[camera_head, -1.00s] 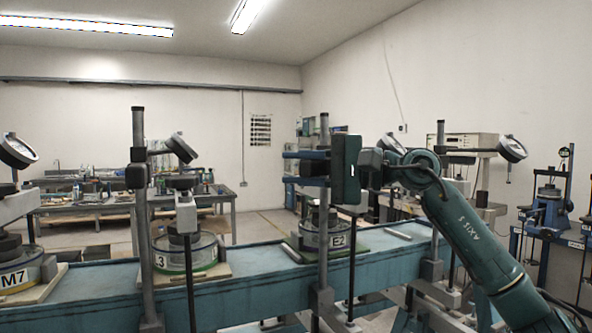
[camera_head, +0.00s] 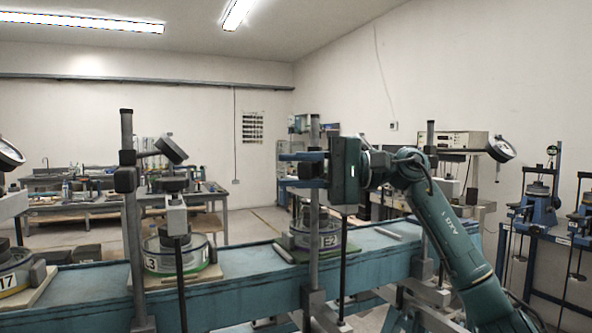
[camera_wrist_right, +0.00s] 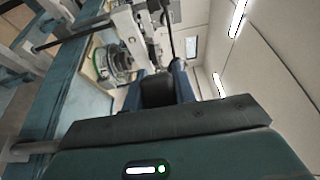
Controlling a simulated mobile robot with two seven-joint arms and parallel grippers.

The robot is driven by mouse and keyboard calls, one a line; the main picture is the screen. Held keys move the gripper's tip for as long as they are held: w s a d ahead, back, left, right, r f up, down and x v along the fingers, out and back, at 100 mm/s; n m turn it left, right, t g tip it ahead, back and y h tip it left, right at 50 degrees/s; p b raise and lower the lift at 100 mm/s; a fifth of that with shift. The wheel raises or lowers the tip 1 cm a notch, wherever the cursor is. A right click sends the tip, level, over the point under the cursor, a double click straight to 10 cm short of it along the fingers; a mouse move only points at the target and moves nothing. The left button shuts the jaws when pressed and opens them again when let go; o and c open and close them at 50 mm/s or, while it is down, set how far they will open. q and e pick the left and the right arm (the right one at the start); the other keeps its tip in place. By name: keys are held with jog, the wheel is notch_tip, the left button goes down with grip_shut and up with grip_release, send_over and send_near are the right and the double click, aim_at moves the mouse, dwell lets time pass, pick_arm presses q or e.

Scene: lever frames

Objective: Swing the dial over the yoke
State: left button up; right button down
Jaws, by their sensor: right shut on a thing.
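My right gripper (camera_head: 311,170) is at the upright post (camera_head: 314,225) of the E2 station. Its blue fingers are shut on a dark clamp block (camera_head: 312,169) on that post; the block also shows between the fingers in the right wrist view (camera_wrist_right: 156,90). The E2 ring cell (camera_head: 316,238) stands on the bench behind the post. I cannot make out this station's dial or yoke, which my gripper and arm largely cover. The neighbouring station has a tilted dial (camera_head: 172,148) above its pale yoke (camera_head: 176,216). My left gripper is out of view.
The teal bench (camera_head: 245,286) carries other stations with posts and rods close to my gripper. Another dial (camera_head: 10,154) is at the left edge, and one (camera_head: 501,148) is at the right. A metal bar (camera_head: 388,233) lies on the bench. A cluttered worktable (camera_head: 122,206) stands behind.

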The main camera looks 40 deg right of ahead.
jog(key=c, duration=1.1)
grip_release()
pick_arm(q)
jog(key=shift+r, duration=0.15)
pick_arm(e)
jog(key=shift+s+d+f+b, duration=0.1)
jog(key=shift+s+d+b, duration=0.2)
jog(key=shift+d+b, duration=0.15)
pick_arm(q)
jog(key=b, duration=0.1)
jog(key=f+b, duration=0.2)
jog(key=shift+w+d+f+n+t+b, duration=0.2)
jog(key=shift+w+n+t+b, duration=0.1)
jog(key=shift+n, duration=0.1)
pick_arm(e)
jog(key=v, duration=1.2)
jog(key=shift+d, duration=0.1)
